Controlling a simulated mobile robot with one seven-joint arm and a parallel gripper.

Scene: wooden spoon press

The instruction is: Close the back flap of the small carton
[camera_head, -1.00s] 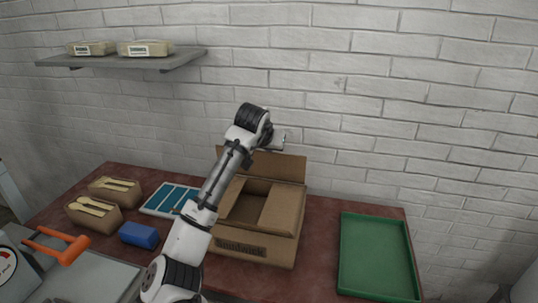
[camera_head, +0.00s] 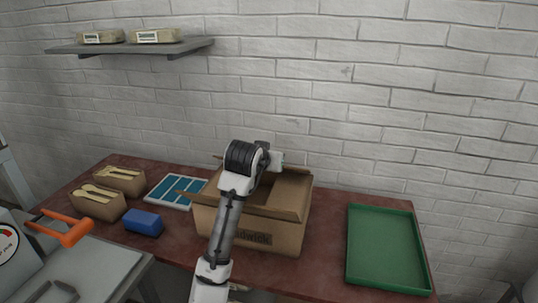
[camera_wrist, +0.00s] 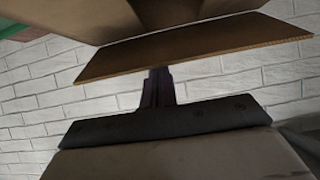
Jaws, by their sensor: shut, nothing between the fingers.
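The small brown carton (camera_head: 255,236) stands open on the table in the head view. My gripper (camera_wrist: 157,76) is shut and empty. In the head view, my wrist is above the carton's back part and the fingertips are hidden. In the wrist view, a brown cardboard flap (camera_wrist: 195,48) lies across the picture, right by my fingertips; whether they touch it is unclear.
A green tray (camera_head: 351,250) lies right of the carton. A blue block (camera_head: 142,223), a blue-and-white panel (camera_head: 172,190) and boxes of wooden spoons (camera_head: 97,203) are to the left. A white brick wall (camera_head: 350,110) rises behind, with a shelf (camera_head: 130,47).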

